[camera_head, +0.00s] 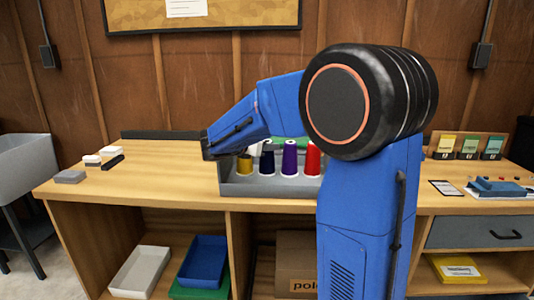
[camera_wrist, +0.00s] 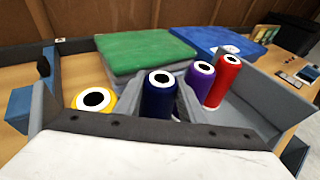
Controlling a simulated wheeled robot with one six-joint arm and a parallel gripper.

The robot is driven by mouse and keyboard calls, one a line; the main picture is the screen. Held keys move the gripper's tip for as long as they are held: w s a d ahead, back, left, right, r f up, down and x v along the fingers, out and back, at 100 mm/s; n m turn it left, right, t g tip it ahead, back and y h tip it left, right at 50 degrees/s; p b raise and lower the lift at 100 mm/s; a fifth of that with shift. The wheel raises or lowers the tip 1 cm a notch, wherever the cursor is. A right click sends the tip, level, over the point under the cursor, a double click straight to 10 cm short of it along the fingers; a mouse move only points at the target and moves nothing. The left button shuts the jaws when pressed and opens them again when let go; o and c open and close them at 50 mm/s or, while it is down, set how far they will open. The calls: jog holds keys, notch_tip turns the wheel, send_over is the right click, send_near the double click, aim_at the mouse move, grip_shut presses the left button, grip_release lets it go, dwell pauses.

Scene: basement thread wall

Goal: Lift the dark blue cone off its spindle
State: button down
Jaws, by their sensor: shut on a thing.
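The dark blue cone (camera_wrist: 158,97) stands upright between the grey fingers of my gripper (camera_wrist: 157,92) in the wrist view, with its white-rimmed dark hole facing up. My gripper is shut on it. In the head view the dark blue cone (camera_head: 267,161) stands in the row, its base about level with its neighbours and its top partly hidden by my arm. Its spindle is hidden, and no gap under the cone can be made out.
A yellow cone (camera_wrist: 95,101) is left of it; purple (camera_wrist: 201,81) and red (camera_wrist: 227,80) cones are close on the right. A grey tray (camera_head: 240,189) holds the row. Green (camera_wrist: 150,50) and blue (camera_wrist: 222,41) items lie behind.

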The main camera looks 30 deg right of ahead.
notch_tip(320, 180, up, 10)
dwell(0.5)
jog(key=shift+r, duration=1.9)
